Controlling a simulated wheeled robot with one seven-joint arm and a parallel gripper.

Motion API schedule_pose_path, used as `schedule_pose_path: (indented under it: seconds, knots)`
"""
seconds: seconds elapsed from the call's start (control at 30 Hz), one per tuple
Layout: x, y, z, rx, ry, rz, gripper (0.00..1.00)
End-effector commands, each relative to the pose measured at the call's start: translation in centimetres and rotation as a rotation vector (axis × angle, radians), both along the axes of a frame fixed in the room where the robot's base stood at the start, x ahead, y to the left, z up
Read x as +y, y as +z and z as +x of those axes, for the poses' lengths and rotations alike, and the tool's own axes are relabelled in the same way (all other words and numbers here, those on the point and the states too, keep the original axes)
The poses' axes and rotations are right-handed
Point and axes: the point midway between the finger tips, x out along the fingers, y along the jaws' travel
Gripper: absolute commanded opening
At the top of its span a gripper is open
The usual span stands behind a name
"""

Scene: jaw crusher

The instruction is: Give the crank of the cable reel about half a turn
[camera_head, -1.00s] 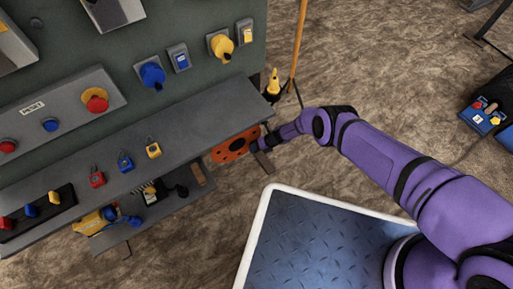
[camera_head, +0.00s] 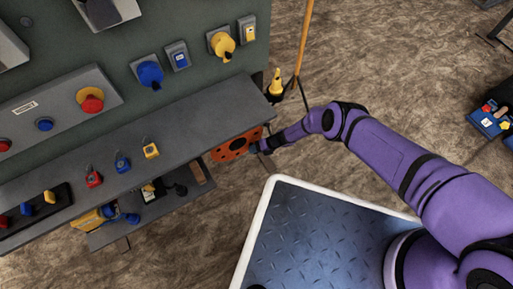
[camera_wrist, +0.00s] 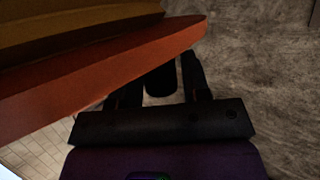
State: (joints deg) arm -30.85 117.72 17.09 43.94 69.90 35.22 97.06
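The cable reel (camera_head: 237,146) is an orange disc with dark holes, below the right end of the grey shelf in the head view. Its orange flange (camera_wrist: 100,87) crosses the upper left of the wrist view. A dark round crank handle (camera_wrist: 160,82) stands out from behind the flange's edge. My gripper (camera_head: 262,146) is at the reel's right side. In the wrist view, the two dark fingers (camera_wrist: 160,90) lie on either side of the handle. The flange partly hides the left finger and the handle's far end. I cannot tell whether the fingers press on the handle.
The grey shelf (camera_head: 130,140) with small padlocks runs just above the reel. A yellow-orange pole (camera_head: 302,45) and a small yellow object (camera_head: 276,84) stand behind my gripper. A lower shelf (camera_head: 150,212) holds tools at left.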

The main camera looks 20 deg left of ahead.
Motion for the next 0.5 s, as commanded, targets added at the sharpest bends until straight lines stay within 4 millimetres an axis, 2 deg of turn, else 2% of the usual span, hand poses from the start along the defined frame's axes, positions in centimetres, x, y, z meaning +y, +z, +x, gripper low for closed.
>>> schedule_pose_path:
  seconds: [0.33, 0.5]
  knots:
    - [0.01, 0.11, 0.09, 0.0, -0.001, 0.001, 0.55]
    - [-0.66, 0.75, 0.41, 0.002, -0.003, 0.001, 0.55]
